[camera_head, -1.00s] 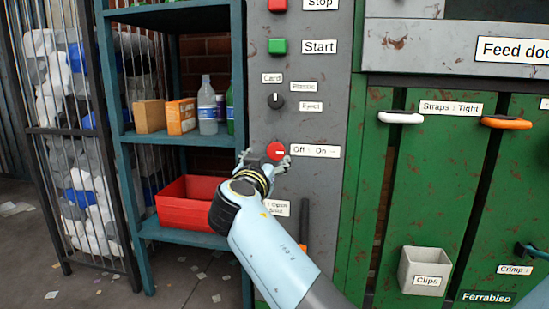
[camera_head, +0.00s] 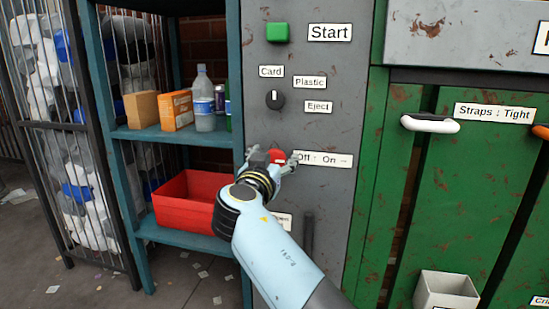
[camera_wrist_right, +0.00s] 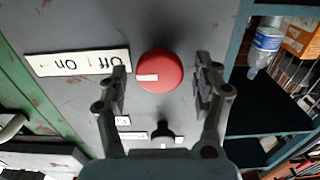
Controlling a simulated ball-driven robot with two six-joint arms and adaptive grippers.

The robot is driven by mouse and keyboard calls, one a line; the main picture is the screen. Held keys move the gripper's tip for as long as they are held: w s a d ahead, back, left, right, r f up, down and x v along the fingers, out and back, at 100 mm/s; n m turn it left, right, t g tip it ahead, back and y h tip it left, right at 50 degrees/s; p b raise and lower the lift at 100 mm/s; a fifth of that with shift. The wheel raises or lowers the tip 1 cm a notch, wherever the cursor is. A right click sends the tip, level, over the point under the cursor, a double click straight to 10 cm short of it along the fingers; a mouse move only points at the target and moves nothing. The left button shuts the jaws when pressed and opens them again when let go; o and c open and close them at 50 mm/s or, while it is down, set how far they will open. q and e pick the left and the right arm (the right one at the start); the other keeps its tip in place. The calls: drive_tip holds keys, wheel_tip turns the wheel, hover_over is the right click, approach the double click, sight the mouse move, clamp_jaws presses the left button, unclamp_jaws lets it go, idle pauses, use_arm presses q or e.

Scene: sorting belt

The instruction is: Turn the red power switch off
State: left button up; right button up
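The red power switch (camera_head: 277,155) is a round knob on the grey panel, partly covered by my right gripper in the head view. In the right wrist view the whole red knob (camera_wrist_right: 159,72) shows, with a white mark pointing left in the picture, towards the Off/On label (camera_wrist_right: 78,63). That label (camera_head: 323,159) reads "Off" with an up arrow and "On" with a right arrow. My right gripper (camera_head: 272,160) is open, one finger on each side of the knob; in the wrist view its fingers (camera_wrist_right: 161,75) show gaps to the knob. My left gripper is not in view.
Above the switch are a black selector knob (camera_head: 274,100) and a green Start button (camera_head: 277,32). A dark lever (camera_head: 308,235) is below right. A teal shelf (camera_head: 172,136) with a bottle, boxes and a red bin (camera_head: 186,205) stands left. Green doors with a white handle (camera_head: 430,124) are right.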

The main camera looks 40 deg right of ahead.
drive_tip(key=c, duration=1.1)
drive_tip(key=shift+c, duration=0.2)
